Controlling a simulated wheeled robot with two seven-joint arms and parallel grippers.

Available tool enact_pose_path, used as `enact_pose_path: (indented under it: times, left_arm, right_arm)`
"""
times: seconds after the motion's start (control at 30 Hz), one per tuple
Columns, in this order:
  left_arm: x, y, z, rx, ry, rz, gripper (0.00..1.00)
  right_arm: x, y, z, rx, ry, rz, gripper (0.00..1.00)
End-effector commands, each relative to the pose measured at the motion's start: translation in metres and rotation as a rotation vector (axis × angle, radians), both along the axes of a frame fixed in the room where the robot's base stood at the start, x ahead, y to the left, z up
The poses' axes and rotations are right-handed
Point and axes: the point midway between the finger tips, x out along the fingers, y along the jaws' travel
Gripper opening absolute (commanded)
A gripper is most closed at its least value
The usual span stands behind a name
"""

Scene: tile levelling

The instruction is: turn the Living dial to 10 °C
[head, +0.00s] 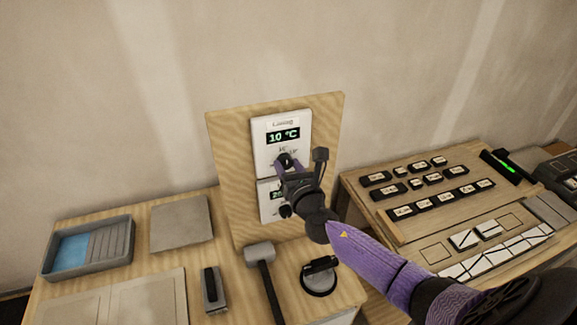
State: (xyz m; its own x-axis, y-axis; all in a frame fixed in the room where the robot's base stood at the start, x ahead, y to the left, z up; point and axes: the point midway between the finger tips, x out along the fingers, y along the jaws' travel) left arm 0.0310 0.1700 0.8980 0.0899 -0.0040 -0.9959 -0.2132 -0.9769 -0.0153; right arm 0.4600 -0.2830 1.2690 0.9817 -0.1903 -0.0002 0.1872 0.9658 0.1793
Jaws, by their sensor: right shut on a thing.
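The Living thermostat (282,125) is the upper white panel on an upright wooden board. Its label reads "Living" and its display (284,136) shows 10 °C in green. Its black dial (286,161) sits just below the display, and my right gripper (287,168) is shut on it. A second white thermostat (266,203) is below, mostly hidden behind the gripper; its own dark dial (285,211) shows beside my wrist. My left gripper is not in view.
On the wooden table in front lie a mallet (260,256), a black round tool (319,276), a small grey block tool (213,290), a grey tile (181,223) and a tray with blue water (70,249). At right, a wooden board (405,238) holds several labelled black pieces and white tile pieces.

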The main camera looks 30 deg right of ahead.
Motion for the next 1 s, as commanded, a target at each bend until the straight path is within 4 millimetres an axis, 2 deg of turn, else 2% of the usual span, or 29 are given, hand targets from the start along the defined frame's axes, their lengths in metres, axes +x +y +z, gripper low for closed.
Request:
enact_pose_path:
  times: [0.3,0.33,0.47,0.8,0.87,1.0]
  left_arm:
    - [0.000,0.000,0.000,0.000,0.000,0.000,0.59]
    - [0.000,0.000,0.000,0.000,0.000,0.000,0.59]
    - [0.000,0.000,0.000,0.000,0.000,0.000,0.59]
    - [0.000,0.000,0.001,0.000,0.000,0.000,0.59]
    - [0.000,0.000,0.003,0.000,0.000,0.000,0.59]
    - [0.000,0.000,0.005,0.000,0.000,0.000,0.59]
  right_arm:
    - [0.000,0.001,-0.002,0.000,0.005,0.002,0.00]
    - [0.000,0.001,-0.002,0.000,0.005,0.002,0.54]
    - [0.000,0.000,-0.001,0.000,0.003,0.002,0.82]
    - [-0.004,0.001,0.000,0.000,0.002,0.001,0.83]
    - [-0.012,0.003,-0.001,0.001,0.003,0.002,0.83]
    - [-0.045,0.009,-0.002,0.000,0.005,0.004,0.83]
